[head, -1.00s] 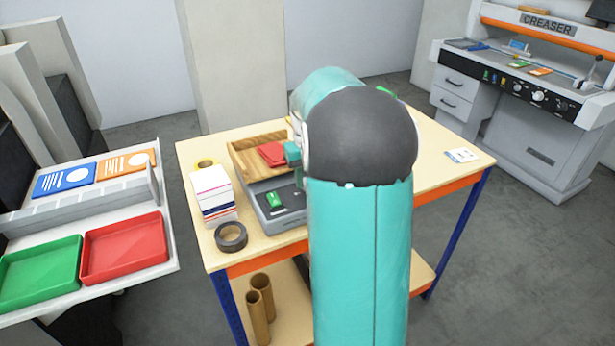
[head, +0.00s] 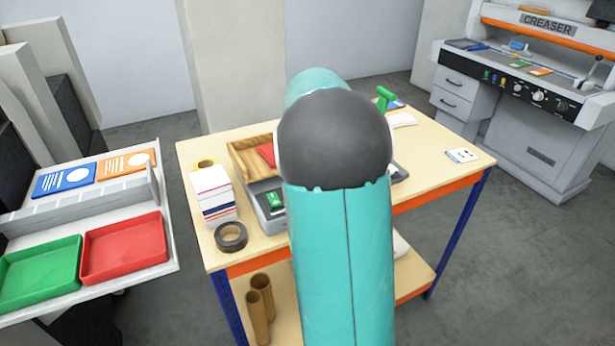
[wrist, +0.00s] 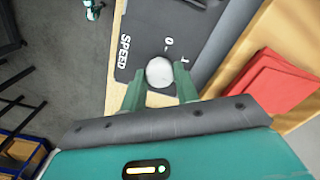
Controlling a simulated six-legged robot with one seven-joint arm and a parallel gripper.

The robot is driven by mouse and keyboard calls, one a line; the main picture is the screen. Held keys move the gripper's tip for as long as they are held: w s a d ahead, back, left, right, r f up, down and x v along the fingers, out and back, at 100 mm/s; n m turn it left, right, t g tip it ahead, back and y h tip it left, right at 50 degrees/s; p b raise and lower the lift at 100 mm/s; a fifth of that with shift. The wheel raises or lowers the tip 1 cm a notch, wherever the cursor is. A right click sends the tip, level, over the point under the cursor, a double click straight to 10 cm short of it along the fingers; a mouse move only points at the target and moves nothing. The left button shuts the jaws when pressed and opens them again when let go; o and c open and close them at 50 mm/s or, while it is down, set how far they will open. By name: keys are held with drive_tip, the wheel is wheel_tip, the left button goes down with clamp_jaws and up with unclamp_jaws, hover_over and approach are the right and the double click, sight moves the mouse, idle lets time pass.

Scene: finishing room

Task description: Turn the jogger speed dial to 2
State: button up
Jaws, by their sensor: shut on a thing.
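The jogger (head: 266,221) is a grey machine with a wooden tray (head: 245,160) and a green switch (head: 275,200), on the table in the head view. Its speed dial (wrist: 159,72) shows in the wrist view as a round pale knob on a dark panel. The word SPEED is printed left of it, and the marks 0 and 1 are above and right of it. I see no 2 and cannot tell where the knob points. My gripper (wrist: 160,79) has a teal finger on each side of the knob and is shut on it. My arm hides gripper and dial in the head view.
A red stack (wrist: 268,87) lies in the wooden tray. A paper stack (head: 212,196) and a dark tape roll (head: 231,236) stand at the table's left. A green-handled tool (head: 385,98) is at the back. The table's right part is mostly clear.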

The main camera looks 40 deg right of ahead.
drive_tip(key=shift+r+m, duration=0.1)
drive_tip(key=shift+m, duration=1.5)
drive_tip(key=o, duration=1)
drive_tip(key=shift+c, duration=0.2)
wheel_tip(320, 180, up, 14)
